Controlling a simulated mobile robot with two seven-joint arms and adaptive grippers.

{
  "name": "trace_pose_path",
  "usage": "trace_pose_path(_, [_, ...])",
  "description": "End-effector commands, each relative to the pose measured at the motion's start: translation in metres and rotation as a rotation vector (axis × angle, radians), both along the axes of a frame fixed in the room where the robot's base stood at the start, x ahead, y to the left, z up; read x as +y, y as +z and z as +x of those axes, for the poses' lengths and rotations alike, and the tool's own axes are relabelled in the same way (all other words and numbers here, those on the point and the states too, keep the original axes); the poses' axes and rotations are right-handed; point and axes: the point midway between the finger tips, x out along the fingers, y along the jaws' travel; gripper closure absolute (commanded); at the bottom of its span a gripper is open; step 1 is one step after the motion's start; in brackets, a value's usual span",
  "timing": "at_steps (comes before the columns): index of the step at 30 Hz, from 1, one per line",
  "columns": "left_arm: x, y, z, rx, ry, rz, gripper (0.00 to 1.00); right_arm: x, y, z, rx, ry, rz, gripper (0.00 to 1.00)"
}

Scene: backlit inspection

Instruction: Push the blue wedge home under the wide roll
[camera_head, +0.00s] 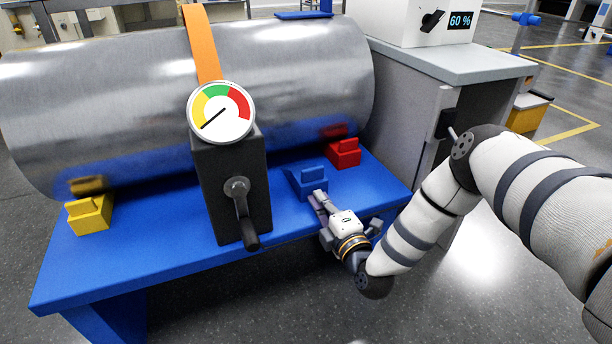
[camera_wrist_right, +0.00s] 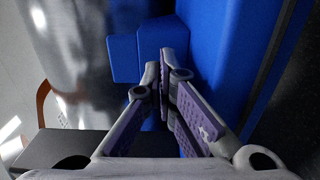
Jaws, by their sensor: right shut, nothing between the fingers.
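The wide roll (camera_head: 290,75) is a large shiny metal cylinder lying across the blue table (camera_head: 150,240). The blue wedge (camera_head: 308,183) sits on the table in front of the roll, right of the gauge post. It also shows in the right wrist view (camera_wrist_right: 124,58), with the roll (camera_wrist_right: 80,45) to its left. My right gripper (camera_head: 317,197) is shut and empty, its tips low at the wedge's near side. In the wrist view the tips (camera_wrist_right: 167,52) are close beside the wedge; I cannot tell if they touch. My left gripper is not in view.
A red wedge (camera_head: 343,153) is at the roll's right end and a yellow wedge (camera_head: 89,214) at its left. A dark post (camera_head: 215,185) with a dial gauge (camera_head: 221,112) and crank (camera_head: 242,210) stands left of the blue wedge. An orange strap (camera_head: 203,45) crosses the roll.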

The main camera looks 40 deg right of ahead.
Motion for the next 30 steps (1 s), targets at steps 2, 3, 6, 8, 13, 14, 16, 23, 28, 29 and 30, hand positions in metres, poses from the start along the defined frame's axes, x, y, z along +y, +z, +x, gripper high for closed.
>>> trace_pose_path(2, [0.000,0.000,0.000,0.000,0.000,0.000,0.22,0.000,0.000,0.000,0.000,0.000,0.000,1.00])
trace_pose_path(3, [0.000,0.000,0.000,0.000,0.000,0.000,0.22,0.000,0.000,0.000,0.000,0.000,0.000,1.00])
trace_pose_path(6, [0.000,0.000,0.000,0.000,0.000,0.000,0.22,0.000,0.000,0.000,0.000,0.000,0.000,1.00])
trace_pose_path(8, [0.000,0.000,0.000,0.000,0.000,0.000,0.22,0.000,0.000,0.000,0.000,0.000,0.000,1.00])
trace_pose_path(13, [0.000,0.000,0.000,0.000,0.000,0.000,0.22,0.000,0.000,0.000,0.000,0.000,0.000,1.00])
trace_pose_path(14, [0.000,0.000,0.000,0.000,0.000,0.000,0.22,0.000,0.000,0.000,0.000,0.000,0.000,1.00])
trace_pose_path(16, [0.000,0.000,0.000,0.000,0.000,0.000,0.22,0.000,0.000,0.001,0.000,0.000,0.000,1.00])
trace_pose_path(23, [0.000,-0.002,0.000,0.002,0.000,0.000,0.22,-0.002,-0.001,0.007,0.001,0.001,0.000,1.00])
trace_pose_path(28, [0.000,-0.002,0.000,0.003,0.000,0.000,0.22,-0.003,-0.001,0.011,0.000,0.001,-0.001,1.00])
trace_pose_path(29, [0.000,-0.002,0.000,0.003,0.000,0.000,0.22,-0.003,0.000,0.012,0.000,0.000,-0.001,1.00])
trace_pose_path(30, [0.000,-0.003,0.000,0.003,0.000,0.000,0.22,-0.003,0.000,0.013,-0.001,0.000,-0.001,1.00])
